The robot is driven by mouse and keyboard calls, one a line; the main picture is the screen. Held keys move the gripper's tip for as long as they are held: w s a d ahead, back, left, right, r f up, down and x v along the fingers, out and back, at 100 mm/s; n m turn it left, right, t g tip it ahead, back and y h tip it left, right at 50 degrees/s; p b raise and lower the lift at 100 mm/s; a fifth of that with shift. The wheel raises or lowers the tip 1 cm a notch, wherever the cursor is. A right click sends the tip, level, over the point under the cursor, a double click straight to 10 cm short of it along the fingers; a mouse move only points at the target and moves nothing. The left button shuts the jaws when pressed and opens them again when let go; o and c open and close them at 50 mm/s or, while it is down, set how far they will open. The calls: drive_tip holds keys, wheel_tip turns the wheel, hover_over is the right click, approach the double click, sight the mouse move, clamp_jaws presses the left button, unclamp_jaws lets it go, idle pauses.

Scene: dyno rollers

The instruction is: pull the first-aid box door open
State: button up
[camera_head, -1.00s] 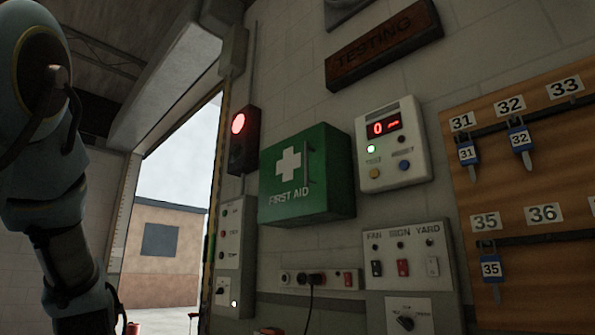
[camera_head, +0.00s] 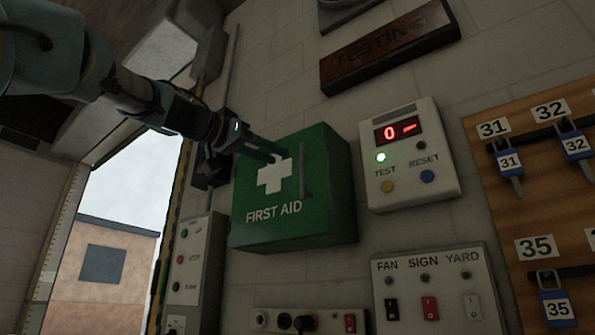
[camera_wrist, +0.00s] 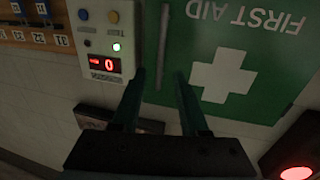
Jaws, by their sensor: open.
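The green first-aid box (camera_head: 290,225) hangs on the wall, its door shut, with a white cross and "FIRST AID" lettering. Its dark vertical bar handle (camera_head: 303,172) is near the door's right edge. My gripper (camera_head: 280,157) comes in from the upper left, in front of the upper part of the door and left of the handle. In the wrist view, which is upside down, the box (camera_wrist: 250,70) fills the right side. The handle (camera_wrist: 163,50) lies beyond and between the lines of my two open fingertips (camera_wrist: 160,75). Nothing is held; contact with the handle cannot be seen.
A tester panel (camera_head: 408,155) with a red display is right of the box. A switch panel (camera_head: 440,290) and sockets (camera_head: 310,321) are below. A key board (camera_head: 540,200) hangs at far right. A grey control panel (camera_head: 192,262) is at lower left, beside the doorway.

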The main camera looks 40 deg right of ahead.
drive_tip(key=p, duration=0.4)
hover_over(302, 189)
drive_tip(key=shift+w+d+f+p, duration=0.1)
drive_tip(key=shift+w+d+p, duration=0.1)
drive_tip(key=shift+d+p, duration=0.1)
drive_tip(key=shift+a, duration=0.1)
clamp_jaws()
idle(1.0)
